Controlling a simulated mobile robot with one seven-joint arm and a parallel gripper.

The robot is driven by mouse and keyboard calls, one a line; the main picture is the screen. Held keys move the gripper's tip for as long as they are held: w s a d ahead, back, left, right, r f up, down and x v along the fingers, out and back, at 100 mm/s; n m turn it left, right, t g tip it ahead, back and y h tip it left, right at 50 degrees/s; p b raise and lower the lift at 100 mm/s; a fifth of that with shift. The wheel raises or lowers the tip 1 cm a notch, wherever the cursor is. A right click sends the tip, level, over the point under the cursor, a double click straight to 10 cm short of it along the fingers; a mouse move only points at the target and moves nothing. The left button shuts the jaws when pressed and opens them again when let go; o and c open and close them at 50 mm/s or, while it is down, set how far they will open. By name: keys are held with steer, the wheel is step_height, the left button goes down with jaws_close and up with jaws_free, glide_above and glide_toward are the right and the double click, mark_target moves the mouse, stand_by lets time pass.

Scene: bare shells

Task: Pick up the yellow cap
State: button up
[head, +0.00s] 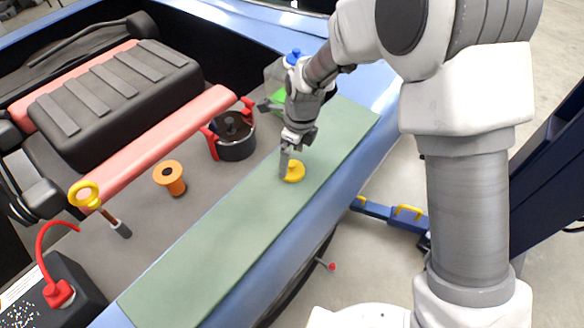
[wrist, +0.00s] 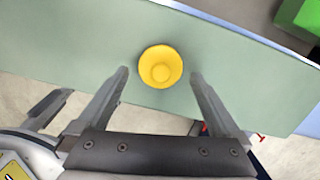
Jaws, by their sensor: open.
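The yellow cap (head: 294,172) is a small round cap that lies on the green mat (head: 215,235) along the car's edge. In the wrist view my gripper (wrist: 158,75) is open, with one finger on each side of the cap and a gap on both sides. It holds nothing.
A black pot with red handles (head: 234,138), an orange spool (head: 170,178) and a yellow-ringed dipstick (head: 90,196) are left of the mat. A green object (head: 279,99) is behind my wrist and also shows in the wrist view (wrist: 302,14). The mat around the cap is clear.

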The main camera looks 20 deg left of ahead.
mark_target(292, 163)
step_height(292, 163, down, 3)
steer(key=shift+a+f, duration=0.1)
steer(key=c, duration=1.2)
